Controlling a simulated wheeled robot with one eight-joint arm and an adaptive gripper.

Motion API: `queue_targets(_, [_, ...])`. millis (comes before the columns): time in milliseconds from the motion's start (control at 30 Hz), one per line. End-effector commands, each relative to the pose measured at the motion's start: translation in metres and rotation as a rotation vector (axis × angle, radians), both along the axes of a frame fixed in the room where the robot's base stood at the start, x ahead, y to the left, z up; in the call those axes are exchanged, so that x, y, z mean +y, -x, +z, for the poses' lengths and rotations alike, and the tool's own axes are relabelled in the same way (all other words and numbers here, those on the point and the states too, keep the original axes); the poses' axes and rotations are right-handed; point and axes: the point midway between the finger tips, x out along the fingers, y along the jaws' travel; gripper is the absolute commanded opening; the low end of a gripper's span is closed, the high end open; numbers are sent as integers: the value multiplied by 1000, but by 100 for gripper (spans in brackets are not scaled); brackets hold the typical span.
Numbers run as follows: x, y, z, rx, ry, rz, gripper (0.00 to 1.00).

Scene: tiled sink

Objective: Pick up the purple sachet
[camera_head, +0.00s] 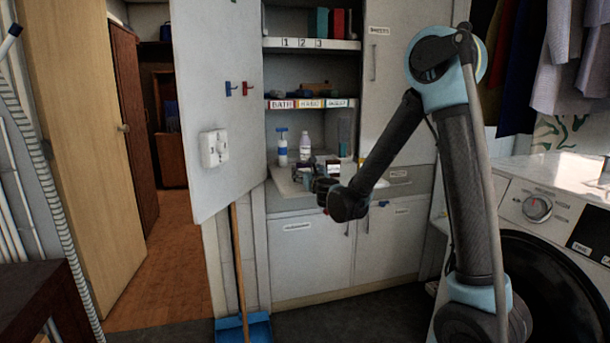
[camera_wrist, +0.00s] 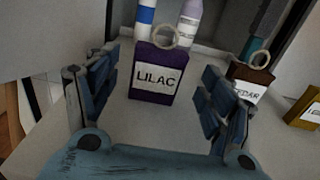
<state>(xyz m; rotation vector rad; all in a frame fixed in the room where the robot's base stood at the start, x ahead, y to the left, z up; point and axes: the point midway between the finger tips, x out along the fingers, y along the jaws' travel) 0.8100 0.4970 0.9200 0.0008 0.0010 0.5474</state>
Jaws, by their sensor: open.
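The purple sachet (camera_wrist: 153,75), labelled LILAC with a pale ring on top, stands upright on the pale counter in the wrist view. My gripper (camera_wrist: 158,80) is open, with one blue-padded finger to the left of the sachet and one to its right. The sachet is ahead of the palm, between the finger directions, with a visible gap on each side. In the head view my gripper (camera_head: 325,188) is small and dark over the counter, and I cannot make out the sachet clearly there.
A brown CEDAR sachet (camera_wrist: 249,84) stands close to the right finger, with a yellow sachet (camera_wrist: 305,113) farther right. A blue and white bottle (camera_wrist: 145,20) and a pale purple bottle (camera_wrist: 188,22) stand behind. The open cabinet door (camera_head: 222,100) is at left.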

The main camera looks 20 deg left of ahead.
Motion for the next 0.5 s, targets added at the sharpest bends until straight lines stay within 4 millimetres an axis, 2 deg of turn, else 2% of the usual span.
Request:
queue_targets(300, [21, -33, 1, 0, 0, -1, 75])
queue_targets(500, [26, -41, 1, 0, 0, 0, 75])
